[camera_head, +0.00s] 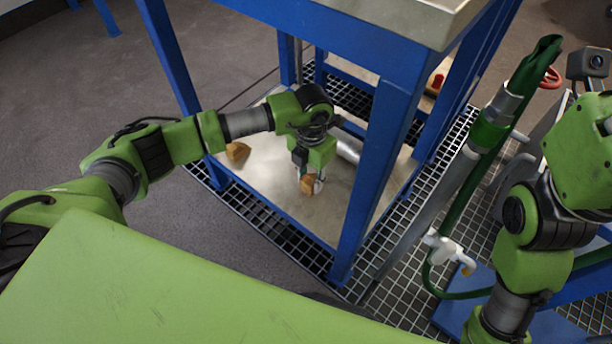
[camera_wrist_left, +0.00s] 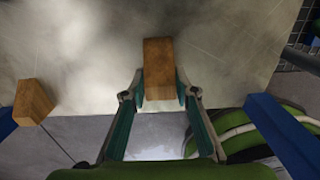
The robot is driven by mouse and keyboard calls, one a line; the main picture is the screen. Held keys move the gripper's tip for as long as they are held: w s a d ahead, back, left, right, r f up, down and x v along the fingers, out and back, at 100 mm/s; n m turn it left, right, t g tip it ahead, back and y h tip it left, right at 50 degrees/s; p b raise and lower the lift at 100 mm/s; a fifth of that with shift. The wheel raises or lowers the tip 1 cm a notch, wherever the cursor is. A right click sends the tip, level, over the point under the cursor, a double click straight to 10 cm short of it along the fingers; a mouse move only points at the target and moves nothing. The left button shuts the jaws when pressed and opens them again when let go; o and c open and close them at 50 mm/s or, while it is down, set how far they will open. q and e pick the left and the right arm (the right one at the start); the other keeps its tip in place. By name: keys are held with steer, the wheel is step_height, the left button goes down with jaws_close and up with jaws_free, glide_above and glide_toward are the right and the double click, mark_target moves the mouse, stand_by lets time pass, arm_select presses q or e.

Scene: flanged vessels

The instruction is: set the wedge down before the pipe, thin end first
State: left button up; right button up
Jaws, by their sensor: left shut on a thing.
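My left gripper (camera_head: 311,178) reaches down over the metal lower shelf of a blue-framed stand. It is shut on a brown wooden wedge (camera_head: 307,185). In the left wrist view the left gripper (camera_wrist_left: 160,92) has a finger on each side of this wedge (camera_wrist_left: 159,62), which sticks out past the fingertips. I cannot tell whether the wedge touches the shelf. The pipe (camera_head: 349,149), a silvery cylinder, lies on the shelf behind and right of the gripper, partly hidden by the arm and a blue leg. My right gripper is out of view.
A second wooden wedge (camera_head: 238,152) lies near the shelf's left edge; it also shows in the left wrist view (camera_wrist_left: 34,99). A blue front leg (camera_head: 371,165) stands close right of the gripper. The shelf (camera_head: 290,215) is bare in front. Metal grating (camera_head: 425,205) surrounds the stand.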

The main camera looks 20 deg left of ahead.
arm_select(q)
steer(key=shift+f, duration=0.2)
steer(key=shift+d+r, duration=0.1)
steer(key=o, duration=1.1)
